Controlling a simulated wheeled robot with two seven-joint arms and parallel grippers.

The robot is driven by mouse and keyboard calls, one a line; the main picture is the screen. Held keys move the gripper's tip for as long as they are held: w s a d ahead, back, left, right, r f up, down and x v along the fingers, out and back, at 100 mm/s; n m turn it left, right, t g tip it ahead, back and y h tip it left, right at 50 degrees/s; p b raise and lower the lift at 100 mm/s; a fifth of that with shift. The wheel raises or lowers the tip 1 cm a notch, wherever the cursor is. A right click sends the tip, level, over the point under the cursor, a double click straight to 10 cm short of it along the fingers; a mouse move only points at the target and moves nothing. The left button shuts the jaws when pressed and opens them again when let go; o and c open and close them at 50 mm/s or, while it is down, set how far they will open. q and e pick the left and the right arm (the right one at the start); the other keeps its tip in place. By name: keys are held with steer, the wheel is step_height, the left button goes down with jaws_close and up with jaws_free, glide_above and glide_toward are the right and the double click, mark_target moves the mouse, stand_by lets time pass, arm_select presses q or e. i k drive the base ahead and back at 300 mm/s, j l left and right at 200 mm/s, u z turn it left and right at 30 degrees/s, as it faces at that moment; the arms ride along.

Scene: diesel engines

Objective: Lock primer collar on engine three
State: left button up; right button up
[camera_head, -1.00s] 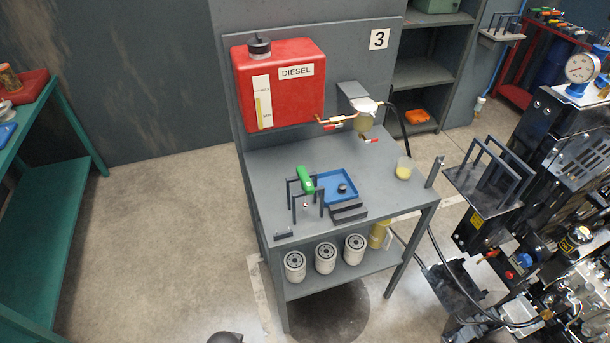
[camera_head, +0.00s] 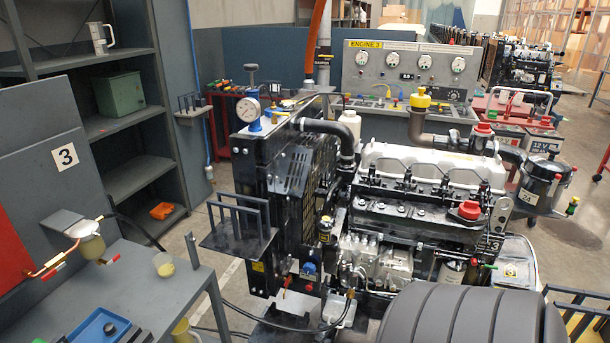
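Engine three (camera_head: 420,195) stands right of the middle, black with a light grey top cover, in front of a gauge panel (camera_head: 405,70) labelled ENGINE 3. Small fittings crowd its near side, among them a yellow and black one (camera_head: 325,228), a blue and red one (camera_head: 308,269) and a grey metal pump-like block (camera_head: 392,265). I cannot tell which part is the primer collar, nor whether it is locked. Neither of my grippers shows in the view.
A grey workbench (camera_head: 160,285) stands at the lower left with a blue tray (camera_head: 100,328) and a cup (camera_head: 164,264). A black bracket shelf (camera_head: 238,240) juts out left of the engine. Grey shelving (camera_head: 132,181) stands behind. A black hose (camera_head: 275,323) runs low in front.

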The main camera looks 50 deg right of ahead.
mark_target(356, 272)
steer(key=z, duration=2.1)
